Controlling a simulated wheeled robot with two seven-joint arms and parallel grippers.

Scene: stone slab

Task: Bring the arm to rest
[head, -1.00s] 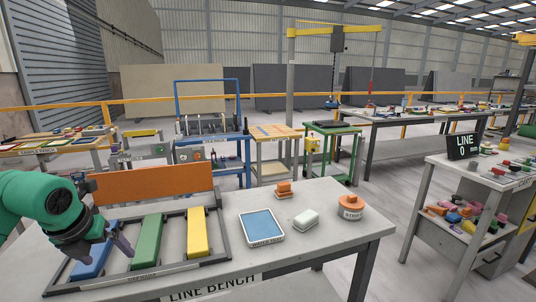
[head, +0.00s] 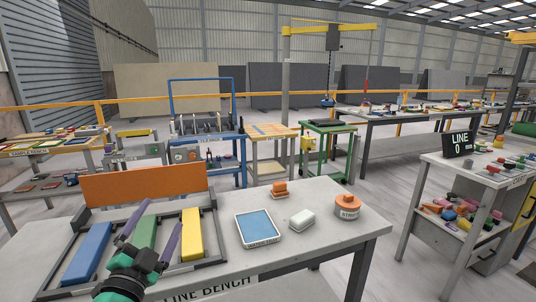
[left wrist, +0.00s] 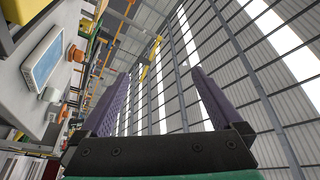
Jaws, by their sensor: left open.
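My left gripper (head: 151,243) is in the lower left of the head view, over the front of the line bench (head: 330,235). Its two purple fingers are spread apart with nothing between them. In the left wrist view the open fingers (left wrist: 158,100) point up toward the roof, and no object is between them. Behind the gripper in the head view are a blue block (head: 88,254), a green block (head: 147,231) and a yellow block (head: 192,235) in a dark frame (head: 222,240). The gripper partly covers the green block. My right gripper is in neither view.
A blue-topped tray (head: 258,229), an orange-topped block (head: 279,188), a white block (head: 301,218) and a round orange-topped piece (head: 347,205) stand on the bench. An orange board (head: 145,183) stands behind the frame. The bench's front right is clear.

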